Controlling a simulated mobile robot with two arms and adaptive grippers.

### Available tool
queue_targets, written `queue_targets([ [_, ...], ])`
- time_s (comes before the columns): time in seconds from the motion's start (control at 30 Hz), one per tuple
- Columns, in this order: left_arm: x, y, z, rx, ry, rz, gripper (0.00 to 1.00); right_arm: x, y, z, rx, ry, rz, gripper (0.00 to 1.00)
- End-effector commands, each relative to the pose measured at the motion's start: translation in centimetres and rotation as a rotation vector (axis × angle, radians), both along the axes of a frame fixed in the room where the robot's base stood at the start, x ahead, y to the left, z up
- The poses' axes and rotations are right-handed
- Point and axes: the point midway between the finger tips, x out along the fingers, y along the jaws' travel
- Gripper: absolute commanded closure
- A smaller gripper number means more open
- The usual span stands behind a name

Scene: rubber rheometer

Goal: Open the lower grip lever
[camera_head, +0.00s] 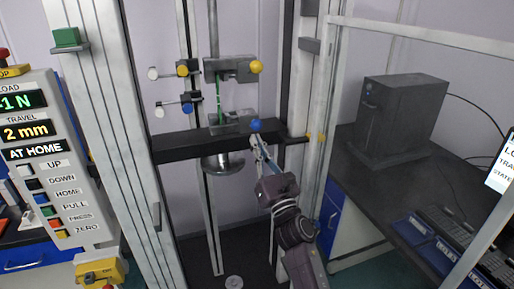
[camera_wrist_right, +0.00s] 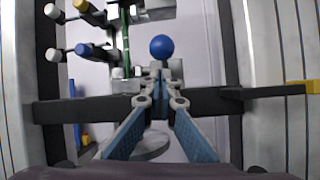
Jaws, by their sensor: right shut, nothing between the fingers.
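The lower grip (camera_head: 228,124) is a grey block on a black crossbar, with a blue ball (camera_head: 255,126) at its right. The blue ball, apparently the lever's knob, also shows in the right wrist view (camera_wrist_right: 161,47). My right gripper (camera_head: 254,140) is shut and empty, its tips just below the blue ball; I cannot tell whether they touch it. In the right wrist view its fingertips (camera_wrist_right: 157,76) meet in front of the lower grip and partly hide it. The upper grip (camera_head: 228,69) has a yellow ball (camera_head: 256,66). A green strip (camera_head: 219,98) runs between the grips.
The black crossbar (camera_head: 185,146) spans between pale frame columns (camera_head: 112,120). White-ended rods with yellow (camera_head: 182,68) and blue (camera_head: 187,108) collars stick out left of the grips. A control panel (camera_head: 40,150) stands left; a desk with a black computer (camera_head: 400,115) stands right.

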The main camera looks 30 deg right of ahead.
Motion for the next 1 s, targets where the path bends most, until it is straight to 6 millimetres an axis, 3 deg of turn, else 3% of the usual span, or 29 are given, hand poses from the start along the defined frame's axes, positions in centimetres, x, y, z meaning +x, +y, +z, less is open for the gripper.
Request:
queue_targets([
  [0.53, 0.3, 0.0, 0.3, -0.001, -0.003, 0.0, 1.0, -0.2, 0.0, 3.0, -0.004, -0.01, 0.0, 1.0],
  [1.0, 0.1, 0.0, 0.4, 0.0, -0.002, 0.0, 1.0, -0.3, -0.1, 3.4, -0.005, -0.012, 0.0, 1.0],
])
